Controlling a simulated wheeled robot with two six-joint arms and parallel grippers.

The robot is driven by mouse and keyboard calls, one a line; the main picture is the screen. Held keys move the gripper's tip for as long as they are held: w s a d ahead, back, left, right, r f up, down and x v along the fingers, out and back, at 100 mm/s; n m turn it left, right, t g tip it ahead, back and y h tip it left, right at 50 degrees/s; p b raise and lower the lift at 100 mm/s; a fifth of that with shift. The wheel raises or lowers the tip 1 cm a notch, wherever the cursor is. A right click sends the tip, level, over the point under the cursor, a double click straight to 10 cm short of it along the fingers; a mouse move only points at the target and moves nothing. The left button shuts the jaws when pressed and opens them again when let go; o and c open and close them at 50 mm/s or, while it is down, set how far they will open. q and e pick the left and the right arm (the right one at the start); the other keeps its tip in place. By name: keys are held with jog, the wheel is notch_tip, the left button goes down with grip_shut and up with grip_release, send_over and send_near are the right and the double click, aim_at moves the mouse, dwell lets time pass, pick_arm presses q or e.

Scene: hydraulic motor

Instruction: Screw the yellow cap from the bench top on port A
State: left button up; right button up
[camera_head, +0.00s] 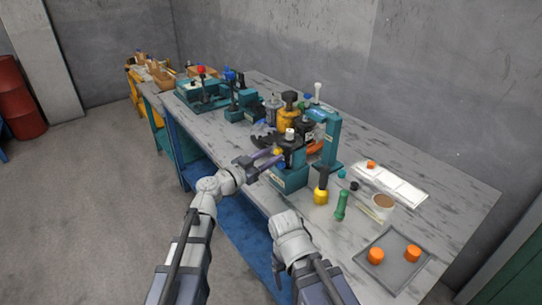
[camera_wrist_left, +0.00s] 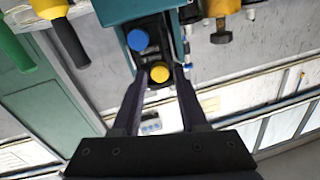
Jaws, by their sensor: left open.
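The yellow cap (camera_wrist_left: 159,72) sits on the dark face of the teal motor unit, close beside a blue cap (camera_wrist_left: 138,40). In the head view the yellow cap (camera_head: 278,152) is a small spot at the front of the unit (camera_head: 290,178). My left gripper (camera_wrist_left: 160,76) is open, with its two dark fingers on either side of the yellow cap; contact is not clear. In the head view my left gripper (camera_head: 266,163) reaches the unit from the left. The port's label and any thread are not visible.
A yellow-and-black tool (camera_head: 321,188) and a green-handled tool (camera_head: 341,206) stand right of the unit. A grey tray (camera_head: 392,268) holds orange caps. A white mat (camera_head: 392,185) and a round cup (camera_head: 383,202) lie nearby. Fixtures crowd the bench behind; its right end has free room.

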pick_arm(q)
jog(key=shift+v, duration=1.6)
jog(key=shift+o, duration=0.3)
jog(key=o, duration=0.5)
jog(key=v, duration=0.6)
